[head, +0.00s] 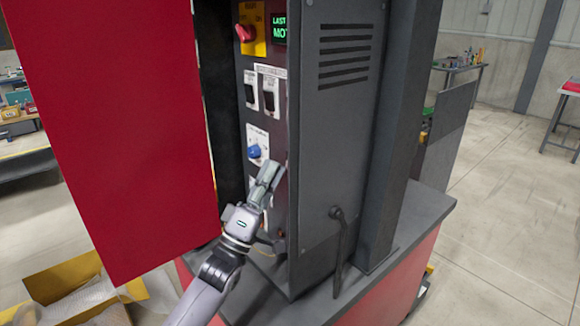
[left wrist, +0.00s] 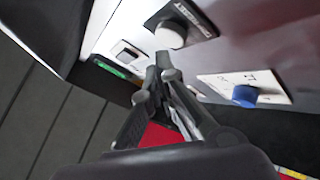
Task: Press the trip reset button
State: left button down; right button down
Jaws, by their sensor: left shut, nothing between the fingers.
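The control panel (head: 266,110) is a grey upright face inside an open cabinet. In the left wrist view, a pale round button (left wrist: 170,35) sits on a black labelled plate; its label is too blurred to read, so I cannot tell whether it is the trip reset button. My left gripper (head: 272,174) is shut and empty, in front of the panel below the blue knob (head: 255,151). In the left wrist view, its fingertips (left wrist: 163,72) appear just below the pale button; contact cannot be told. The gripper hides part of the lower panel in the head view. My right gripper is out of view.
An open red door (head: 115,120) stands left of the panel. A vented grey cabinet side (head: 335,130) is on the right. A red-and-yellow switch (head: 248,33) and green display (head: 280,29) are higher up. An open cardboard box (head: 62,278) lies at the lower left.

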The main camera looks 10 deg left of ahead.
pick_arm(q)
jog(key=shift+w+d+r, duration=0.1)
jog(key=shift+w, duration=0.05)
jog(key=shift+r, duration=0.1)
dwell(0.7)
jog(key=shift+w+d+f, duration=0.2)
jog(key=shift+w+d, duration=0.2)
jog(key=shift+w, duration=0.1)
jog(key=shift+d+b, duration=0.1)
jog(key=shift+b, duration=0.2)
dwell(0.3)
jog(key=shift+s+a+f+p, duration=0.1)
jog(key=shift+s+a+p, duration=0.3)
jog(key=shift+s, duration=0.2)
